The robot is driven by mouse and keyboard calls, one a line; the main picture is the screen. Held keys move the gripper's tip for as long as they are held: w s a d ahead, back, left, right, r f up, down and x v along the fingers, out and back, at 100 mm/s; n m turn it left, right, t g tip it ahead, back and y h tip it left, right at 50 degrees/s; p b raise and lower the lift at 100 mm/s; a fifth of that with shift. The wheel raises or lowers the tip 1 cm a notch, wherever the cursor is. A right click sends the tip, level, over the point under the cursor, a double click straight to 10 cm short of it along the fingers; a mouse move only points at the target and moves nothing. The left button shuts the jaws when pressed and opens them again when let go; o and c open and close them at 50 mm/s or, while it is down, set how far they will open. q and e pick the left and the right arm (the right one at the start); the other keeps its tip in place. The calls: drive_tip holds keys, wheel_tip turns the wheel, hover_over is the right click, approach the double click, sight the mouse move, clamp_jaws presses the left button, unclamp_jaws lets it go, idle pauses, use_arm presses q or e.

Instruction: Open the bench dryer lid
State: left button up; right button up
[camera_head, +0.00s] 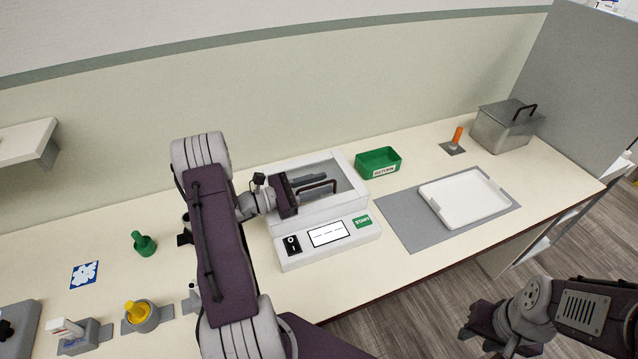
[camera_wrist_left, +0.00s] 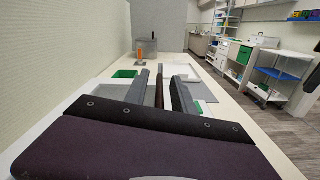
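The white bench dryer (camera_head: 328,244) stands on the counter, with a switch, a display and a green START label on its front. Its lid (camera_head: 347,200) looks shut and has a clear window. A dark brown bar handle (camera_head: 334,184) stands up on the lid. My left gripper (camera_head: 316,184) is over the lid at the handle. In the left wrist view its grey fingers (camera_wrist_left: 166,92) are spread, with the brown handle bar (camera_wrist_left: 159,88) between them; whether they touch it I cannot tell. My right gripper (camera_head: 474,335) hangs low at the right, off the counter, its fingers unclear.
A green tray (camera_head: 379,163) stands just behind the dryer to the right. A white tray (camera_head: 465,198) lies on a grey mat (camera_head: 401,224). A metal box (camera_head: 503,128) and an orange peg (camera_head: 457,136) are farther right. A green knob (camera_head: 144,243) and yellow piece (camera_head: 137,311) are left.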

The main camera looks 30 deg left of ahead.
use_arm(q)
drive_tip(key=shift+w, duration=0.1)
clamp_jaws()
idle(1.2)
